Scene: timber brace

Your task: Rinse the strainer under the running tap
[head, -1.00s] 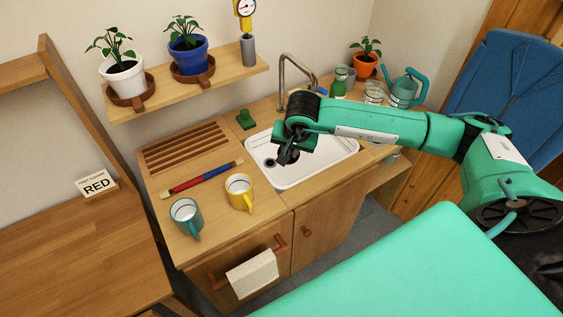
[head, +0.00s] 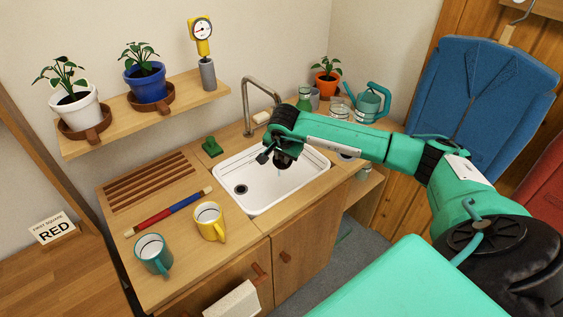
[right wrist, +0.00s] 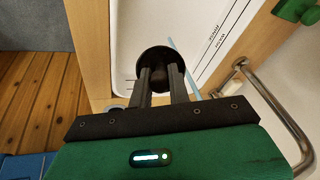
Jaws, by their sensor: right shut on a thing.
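The strainer (right wrist: 153,57) shows in the right wrist view as a dark round disc with a knob. My right gripper (right wrist: 163,82) is shut on its knob. In the head view my right gripper (head: 274,153) is over the white sink (head: 254,199), near the tap, and the dark strainer (head: 283,163) shows just below it. The chrome tap (head: 246,103) arches over the back of the sink; its spout end is hidden by my arm. In the right wrist view a thin pale blue streak (right wrist: 186,67), which looks like water, passes beside the strainer. My left gripper is not in view.
The drain (head: 241,189) is uncovered in the sink's left part. A yellow mug (head: 209,222), a teal mug (head: 153,254) and a red-and-blue rod (head: 169,212) lie left of the sink. A green bottle (head: 305,97) and a watering can (head: 369,103) stand behind my right arm.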

